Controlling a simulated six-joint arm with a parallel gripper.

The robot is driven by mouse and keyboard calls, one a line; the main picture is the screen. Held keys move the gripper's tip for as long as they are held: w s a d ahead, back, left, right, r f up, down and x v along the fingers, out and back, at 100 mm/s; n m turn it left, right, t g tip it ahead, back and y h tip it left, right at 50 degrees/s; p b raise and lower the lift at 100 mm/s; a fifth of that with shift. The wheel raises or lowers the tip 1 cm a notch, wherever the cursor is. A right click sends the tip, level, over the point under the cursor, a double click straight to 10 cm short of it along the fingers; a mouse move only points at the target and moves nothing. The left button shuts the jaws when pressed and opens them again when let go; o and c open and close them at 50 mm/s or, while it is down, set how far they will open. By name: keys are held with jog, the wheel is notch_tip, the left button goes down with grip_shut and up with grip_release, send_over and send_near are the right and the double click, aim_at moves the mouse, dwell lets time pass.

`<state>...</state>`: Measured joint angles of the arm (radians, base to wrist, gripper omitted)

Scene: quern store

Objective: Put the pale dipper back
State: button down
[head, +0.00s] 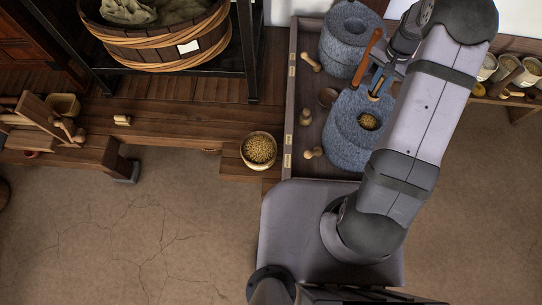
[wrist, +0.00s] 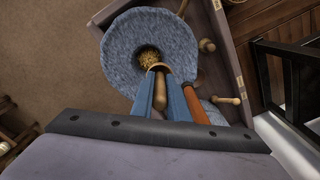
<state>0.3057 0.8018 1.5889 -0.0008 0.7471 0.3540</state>
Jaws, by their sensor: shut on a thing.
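My gripper (head: 378,86) is over the nearer grey stone quern (head: 347,143), near the grain in its central hole. In the wrist view its blue fingers (wrist: 166,98) are shut on the pale dipper (wrist: 160,92), whose tan handle runs between them. The dipper's tan tip shows in the head view (head: 374,98) just by the fingertips. Its lower end is close to the grain hole (wrist: 149,56); I cannot tell whether it touches the stone. A reddish-brown stick (head: 367,56) slants beside my fingers and also shows in the wrist view (wrist: 196,105).
A second stone quern (head: 349,40) stands behind. Wooden pegs (head: 311,61) and a small brown cup (head: 327,97) lie in the wooden tray (head: 292,100) left of the querns. A bowl of grain (head: 259,150) stands farther left. Pale bowls (head: 529,72) line a shelf at right.

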jog(key=s+a+f+b, duration=0.3)
jog(key=a+f+b, duration=0.5)
jog(key=a+b, duration=0.2)
jog(key=s+a+f+b, duration=0.4)
jog(key=a+f+b, duration=0.45)
jog(key=a, duration=0.25)
jog(key=s+a+f+m+b, duration=0.1)
jog(key=s+a+f+b, duration=0.4)
jog(key=s+f+b, duration=0.3)
jog(key=s+a+f+b, duration=0.65)
jog(key=f+b, duration=0.25)
jog(key=b, duration=0.2)
jog(key=shift+d+f+b, duration=0.2)
jog(key=shift+f+b, duration=0.6)
jog(key=shift+f, duration=1.75)
jog(key=shift+d+f+b, duration=0.15)
jog(key=shift+f+b, duration=0.6)
jog(key=shift+f, duration=1.75)
jog(key=shift+f, duration=0.2)
jog(key=c, duration=1.7)
grip_release()
jog(key=shift+r, duration=0.1)
